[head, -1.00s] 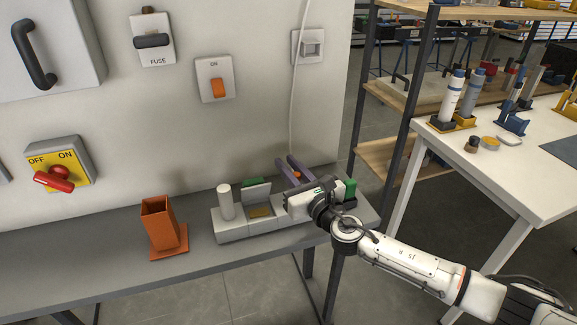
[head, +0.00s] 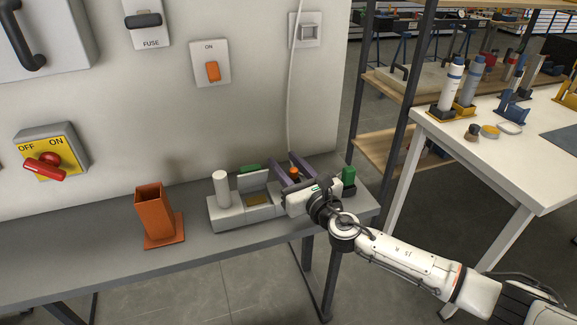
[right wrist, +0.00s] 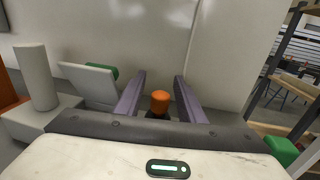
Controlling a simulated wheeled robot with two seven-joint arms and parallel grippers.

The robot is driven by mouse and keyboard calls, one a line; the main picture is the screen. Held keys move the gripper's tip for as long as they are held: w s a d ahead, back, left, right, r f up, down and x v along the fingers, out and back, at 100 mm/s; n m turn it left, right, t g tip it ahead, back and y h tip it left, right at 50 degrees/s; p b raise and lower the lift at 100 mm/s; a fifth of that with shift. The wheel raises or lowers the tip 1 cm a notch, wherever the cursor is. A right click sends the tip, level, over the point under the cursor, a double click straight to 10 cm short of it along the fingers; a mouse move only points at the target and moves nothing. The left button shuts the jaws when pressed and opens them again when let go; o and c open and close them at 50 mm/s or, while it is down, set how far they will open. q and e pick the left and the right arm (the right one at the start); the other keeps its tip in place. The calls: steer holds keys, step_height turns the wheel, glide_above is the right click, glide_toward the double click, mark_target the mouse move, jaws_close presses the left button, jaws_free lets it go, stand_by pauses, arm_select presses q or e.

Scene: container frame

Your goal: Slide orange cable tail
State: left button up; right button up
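The orange cable tail (head: 294,173) is a short, rounded orange piece near the right end of a grey fixture (head: 232,212) on the bench. It also shows in the right wrist view (right wrist: 159,101), standing between the purple fingers. My right gripper (head: 291,176) is open, with one finger on each side of the orange piece. In the right wrist view a gap shows between each finger and the orange piece, so they look apart. The lower part of the orange piece is hidden behind the gripper body. My left gripper is not in view.
The fixture carries a white cylinder (head: 221,189), an upright plate (head: 252,186) and green blocks (head: 348,175). A white cable (head: 292,95) hangs down the wall behind the gripper. An orange square holder (head: 153,212) stands left on the bench. A white table (head: 500,165) is right.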

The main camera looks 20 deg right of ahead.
mark_target(296, 175)
steer(key=s, duration=0.3)
steer(key=s+d, duration=0.1)
steer(key=s, duration=0.2)
steer(key=s+d, duration=0.1)
steer(key=s, duration=0.3)
steer(key=shift+s, duration=0.1)
